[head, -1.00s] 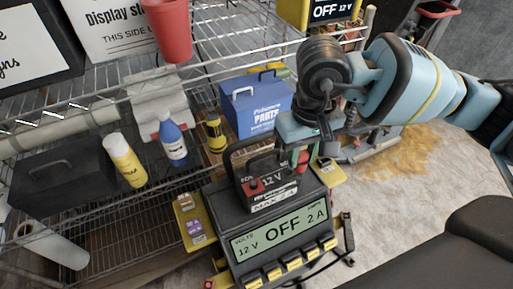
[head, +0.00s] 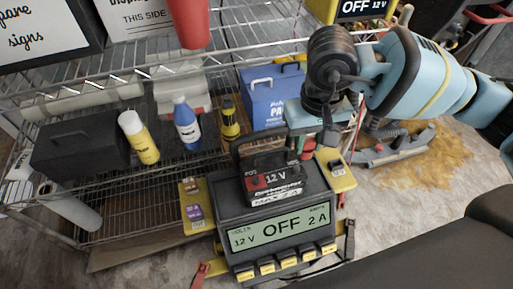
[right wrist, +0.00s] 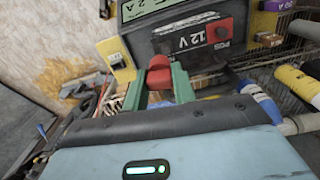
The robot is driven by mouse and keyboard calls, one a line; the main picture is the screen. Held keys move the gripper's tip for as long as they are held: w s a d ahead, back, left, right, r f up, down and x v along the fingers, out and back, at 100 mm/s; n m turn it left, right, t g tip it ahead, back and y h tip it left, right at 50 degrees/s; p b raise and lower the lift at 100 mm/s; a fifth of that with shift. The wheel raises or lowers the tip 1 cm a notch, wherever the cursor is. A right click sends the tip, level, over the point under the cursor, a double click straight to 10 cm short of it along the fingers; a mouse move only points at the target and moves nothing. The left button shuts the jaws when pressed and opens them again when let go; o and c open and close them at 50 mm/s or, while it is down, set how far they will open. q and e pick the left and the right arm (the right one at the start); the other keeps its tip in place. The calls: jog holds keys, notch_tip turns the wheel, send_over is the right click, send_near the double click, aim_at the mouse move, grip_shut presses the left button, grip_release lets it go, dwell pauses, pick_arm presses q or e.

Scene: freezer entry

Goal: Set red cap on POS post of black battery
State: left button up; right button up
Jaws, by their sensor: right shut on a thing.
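The black battery (head: 288,189) with a handle sits on top of the charger (head: 226,196), upright. Its red POS post area (head: 256,182) is at its left side in the head view; the red block (right wrist: 222,31) by the POS label shows at upper right in the right wrist view. My right gripper (head: 307,143) is shut on the red cap (right wrist: 160,73), held between its green fingers, beyond and right of the battery in the head view. The cap is partly hidden there. The cap is apart from the POS post. My left gripper is not in view.
A wire shelf (head: 130,215) on the left holds a yellow bottle (head: 138,138), a blue bottle (head: 187,125) and a dark toolbox (head: 75,150). A blue parts box (head: 270,95) stands behind the battery. A red cup (head: 190,22) is above. Open floor lies right.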

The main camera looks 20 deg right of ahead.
jog(key=a+m+p, duration=0.3)
jog(key=p, duration=0.2)
jog(key=a+m+p, duration=0.4)
jog(key=p, duration=0.1)
jog(key=a+m+p, duration=0.4)
jog(key=shift+w+f+p, duration=0.2)
jog(key=shift+w+p, duration=0.05)
jog(key=shift+p, duration=0.15)
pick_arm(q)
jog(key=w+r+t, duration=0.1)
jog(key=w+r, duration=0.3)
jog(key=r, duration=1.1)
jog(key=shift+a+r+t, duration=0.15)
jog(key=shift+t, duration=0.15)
pick_arm(e)
jog(key=shift+f, duration=0.1)
jog(key=shift+f, duration=0.2)
jog(key=shift+f+b, duration=0.8)
jog(key=shift+f, duration=1)
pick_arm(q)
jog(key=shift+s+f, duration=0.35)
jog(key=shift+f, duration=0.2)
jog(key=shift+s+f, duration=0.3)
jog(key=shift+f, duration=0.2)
